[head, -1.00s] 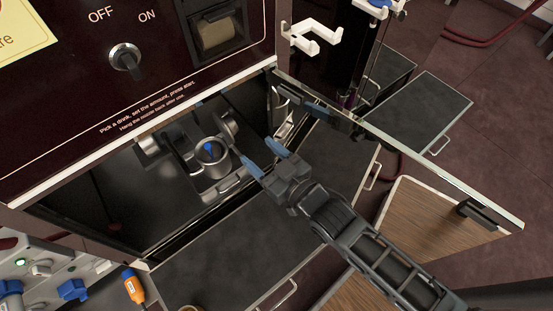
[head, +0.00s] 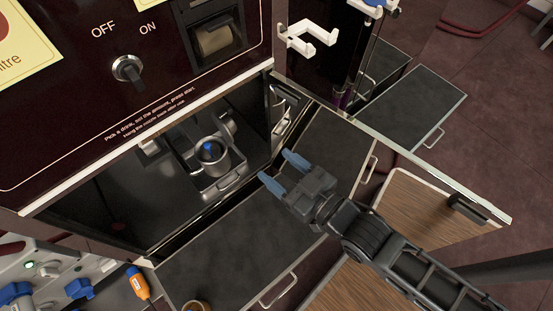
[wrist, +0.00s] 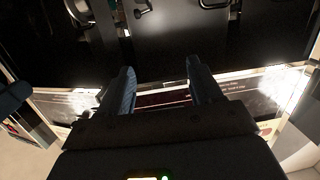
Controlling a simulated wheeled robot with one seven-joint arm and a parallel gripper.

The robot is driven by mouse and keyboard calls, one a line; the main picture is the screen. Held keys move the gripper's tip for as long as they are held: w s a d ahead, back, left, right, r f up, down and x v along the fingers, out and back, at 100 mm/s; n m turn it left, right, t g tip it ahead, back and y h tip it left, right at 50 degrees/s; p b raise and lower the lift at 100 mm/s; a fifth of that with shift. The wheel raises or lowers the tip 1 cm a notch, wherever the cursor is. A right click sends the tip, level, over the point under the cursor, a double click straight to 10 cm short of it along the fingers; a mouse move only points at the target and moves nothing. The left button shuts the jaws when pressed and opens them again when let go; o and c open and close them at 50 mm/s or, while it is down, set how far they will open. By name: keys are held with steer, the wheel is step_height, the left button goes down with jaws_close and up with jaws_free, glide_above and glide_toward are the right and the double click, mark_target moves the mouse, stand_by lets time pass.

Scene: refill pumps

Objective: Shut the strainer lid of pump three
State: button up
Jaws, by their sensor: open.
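The open strainer pot (head: 211,157) is a grey metal cup with a blue piece inside, in the dark cabinet bay in the head view. A round grey part (head: 226,124) stands just behind it; I cannot tell for certain whether it is the raised lid. My gripper (head: 274,165) is open and empty, to the right of the pot and clear of it, near the bay's front opening. In the wrist view its two blue fingers (wrist: 160,72) are apart with nothing between them. I cannot make out the pot there.
An open door (head: 395,153) with a pale top edge stands to the right, beyond my gripper. A dark panel with a handle (head: 230,248) lies in front of the bay. The red control front (head: 75,115) overhangs the bay. An orange-handled tool (head: 138,283) is at lower left.

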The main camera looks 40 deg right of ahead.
steer(key=t+h+p, duration=0.1)
steer(key=h+p, duration=0.1)
glide_toward(227, 113)
steer(key=w, duration=0.3)
steer(key=shift+m, duration=0.4)
steer(key=shift+w+d+f+b, duration=0.1)
steer(key=shift+w+d+b, duration=0.1)
steer(key=shift+w, duration=1.25)
steer(key=shift+w+d+b, duration=0.1)
steer(key=shift+w+d, duration=0.15)
steer(key=shift+w, duration=1.25)
steer(key=shift+w+d+f+b, duration=0.1)
steer(key=shift+w+d, duration=0.1)
steer(key=shift+w, duration=1.25)
jaws_close()
